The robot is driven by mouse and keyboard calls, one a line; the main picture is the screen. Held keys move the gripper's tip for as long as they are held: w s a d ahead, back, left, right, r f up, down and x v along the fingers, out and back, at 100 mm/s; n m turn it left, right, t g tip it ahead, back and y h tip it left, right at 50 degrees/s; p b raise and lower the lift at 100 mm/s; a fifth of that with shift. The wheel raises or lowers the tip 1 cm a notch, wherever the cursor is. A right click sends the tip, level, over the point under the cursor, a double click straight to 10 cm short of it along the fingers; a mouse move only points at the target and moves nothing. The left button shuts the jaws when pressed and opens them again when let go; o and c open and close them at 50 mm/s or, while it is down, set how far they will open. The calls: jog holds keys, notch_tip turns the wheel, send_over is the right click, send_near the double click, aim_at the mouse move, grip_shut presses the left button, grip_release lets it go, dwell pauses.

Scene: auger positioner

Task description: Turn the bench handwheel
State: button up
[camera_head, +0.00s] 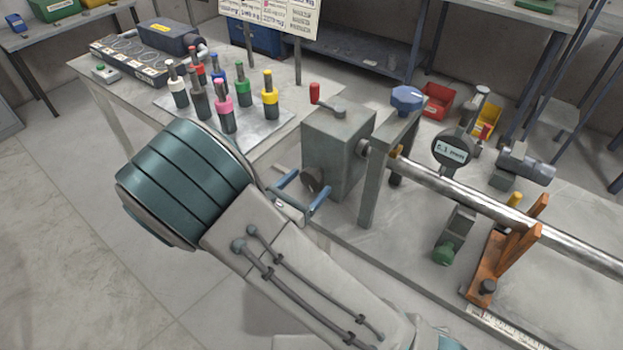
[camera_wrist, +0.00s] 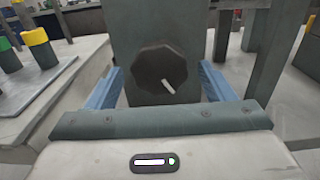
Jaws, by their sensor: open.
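A dark, many-sided handwheel (camera_wrist: 160,70) with a pale pointer mark sits on the front face of a grey gearbox block (camera_head: 338,150). The mark slants down to the right. The handwheel also shows in the head view (camera_head: 313,178). My gripper (camera_head: 304,192) is open, with its two blue fingers pointing at the block. In the wrist view one finger lies to each side of the handwheel, with a visible gap on both sides. How far the fingertips reach along its depth is hard to tell.
A red-handled crank (camera_head: 315,94) tops the block. A blue knob (camera_head: 406,98) tops the grey post beside it. A long metal shaft (camera_head: 470,190) runs right past a dial gauge (camera_head: 451,151) to an orange bracket (camera_head: 500,262). Several coloured-collar tools (camera_head: 226,108) stand on the left bench.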

jog(key=shift+x, duration=1.2)
jog(key=c, duration=1)
